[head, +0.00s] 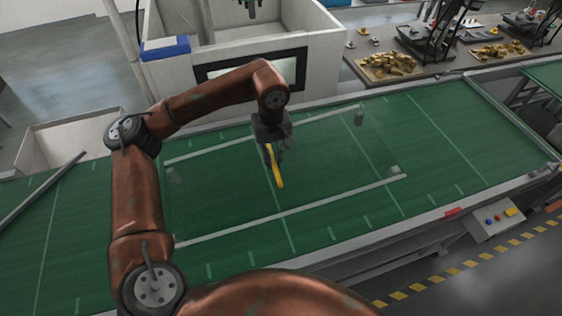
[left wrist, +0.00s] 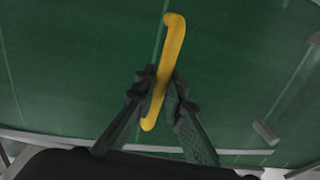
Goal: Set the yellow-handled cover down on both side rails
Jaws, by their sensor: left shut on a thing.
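The yellow handle (head: 277,176) of the cover is between the fingers of my left gripper (head: 273,154), over the green belt. In the left wrist view my left gripper (left wrist: 163,98) is shut on the yellow handle (left wrist: 174,52), which sticks out past the fingers at both ends. The cover's panel looks see-through; its edges are too faint to tell whether it touches the rails. Two pale side rails run along the belt: a far rail (head: 215,149) and a near rail (head: 300,210). My right gripper is not in view.
Small grey blocks stand near the rail ends, one at the far right (head: 358,118) and one at the near right (head: 394,171). A white machine (head: 225,55) stands behind the belt. A bench with brass parts (head: 388,64) is at the back right. The right belt is clear.

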